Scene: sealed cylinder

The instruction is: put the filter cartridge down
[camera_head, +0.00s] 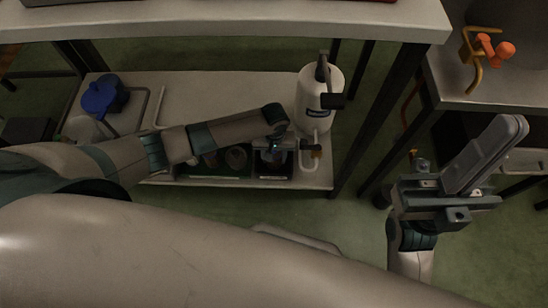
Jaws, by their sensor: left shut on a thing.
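My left gripper (277,147) reaches in from the left over the low shelf. It is low over a small dark tray (273,175), just left of the white cylinder's foot. It is shut on the filter cartridge, which is mostly hidden by the gripper and wrist. I cannot tell whether the cartridge touches the tray. My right gripper (490,152) is raised at the right, away from the shelf, with nothing between its fingers. Its two long grey fingers lie side by side and look shut.
A white cylinder (312,112) with a black top stands at the shelf's right end. A green tray (225,178) with round items lies left of the dark tray. A blue object (101,95) is at the shelf's left. An orange-handled fitting (493,48) sits on the right table.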

